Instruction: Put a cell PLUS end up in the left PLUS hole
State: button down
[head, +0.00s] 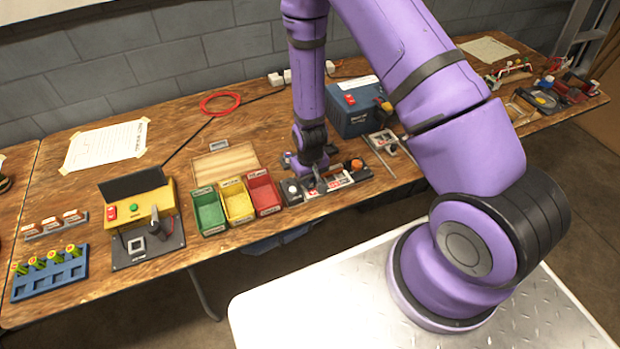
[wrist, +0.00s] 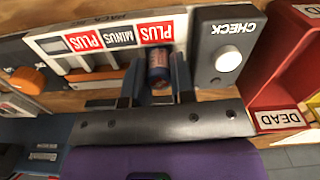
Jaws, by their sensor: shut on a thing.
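My gripper (wrist: 156,88) is shut on a cell (wrist: 158,72), a short dark cylinder with a reddish band, seen end-on between the fingers. In the head view my gripper (head: 315,182) is down at the charger (head: 345,180), mostly hidden by my arm. In the wrist view, which looks from the other side, the charger's label strip (wrist: 119,37) reads PLUS, MINUS, PLUS. The cell is beside the PLUS label (wrist: 155,33) nearest the CHECK box (wrist: 228,50), the left one in the head view. I cannot tell how deep the cell sits; its lower end is hidden.
Green (head: 208,210), yellow (head: 237,201) and red (head: 264,192) bins stand left of the charger. The red one, labelled DEAD, is close to the CHECK box. A blue rack (head: 50,278) with several cells is far left. An orange knob (head: 355,165) is right of my gripper.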

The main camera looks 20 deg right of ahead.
jog(key=shift+f, duration=0.3)
dwell(0.4)
jog(key=c, duration=0.9)
grip_release()
jog(key=shift+r, duration=0.15)
jog(key=shift+r, duration=3.35)
